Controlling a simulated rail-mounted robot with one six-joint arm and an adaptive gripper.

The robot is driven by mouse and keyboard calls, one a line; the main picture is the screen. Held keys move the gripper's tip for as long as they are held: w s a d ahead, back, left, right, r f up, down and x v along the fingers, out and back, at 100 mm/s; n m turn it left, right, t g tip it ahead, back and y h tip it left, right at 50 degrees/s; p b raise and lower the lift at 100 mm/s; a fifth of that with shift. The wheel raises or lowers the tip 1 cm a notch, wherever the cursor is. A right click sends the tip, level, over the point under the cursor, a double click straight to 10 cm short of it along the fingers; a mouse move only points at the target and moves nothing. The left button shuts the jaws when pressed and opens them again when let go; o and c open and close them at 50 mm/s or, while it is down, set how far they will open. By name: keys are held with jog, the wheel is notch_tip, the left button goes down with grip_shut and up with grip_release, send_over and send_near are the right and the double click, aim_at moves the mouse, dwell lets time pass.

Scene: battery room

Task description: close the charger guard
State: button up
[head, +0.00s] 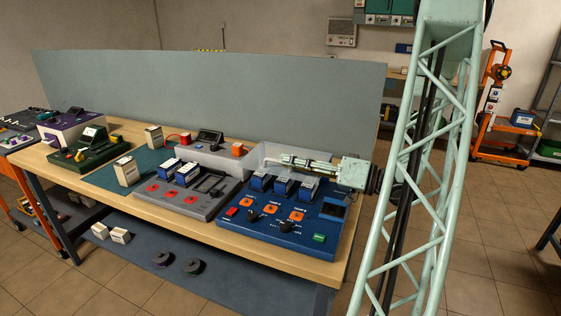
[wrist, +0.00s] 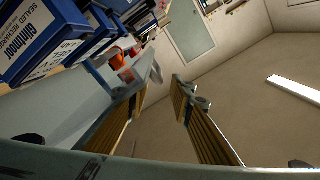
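The charger is the blue unit (head: 275,228) at the right end of the bench, with several blue-and-white batteries (head: 282,187) standing in its rear slots. A clear, pale guard panel (head: 318,157) appears to stand raised along the charger's back edge, behind the batteries. My gripper (head: 284,160) reaches in from the right, level, just above and behind the batteries, at the guard's height. I cannot tell if it touches the guard. In the wrist view my gripper (wrist: 167,80) has its two fingers apart, with nothing seen between them. The batteries (wrist: 45,35) show at upper left there.
A grey charger (head: 187,195) with batteries sits left of the blue one. A grey bin (head: 207,157) stands behind it, and a tall grey screen (head: 200,95) backs the bench. A green unit (head: 88,152) stands farther left. The floor right of the bench is open.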

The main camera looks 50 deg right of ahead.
aim_at(312, 178)
jog(key=v, duration=0.6)
jog(key=shift+a+f, duration=0.15)
jog(key=shift+f, duration=0.15)
jog(key=shift+s+d+r, duration=0.1)
jog(key=shift+s+d, duration=0.1)
jog(key=shift+s, duration=0.3)
jog(key=shift+s+d+r, duration=0.15)
jog(key=shift+s+d, duration=0.05)
jog(key=shift+s, duration=0.25)
jog(key=shift+w+a+r, duration=0.1)
jog(key=shift+r, duration=0.05)
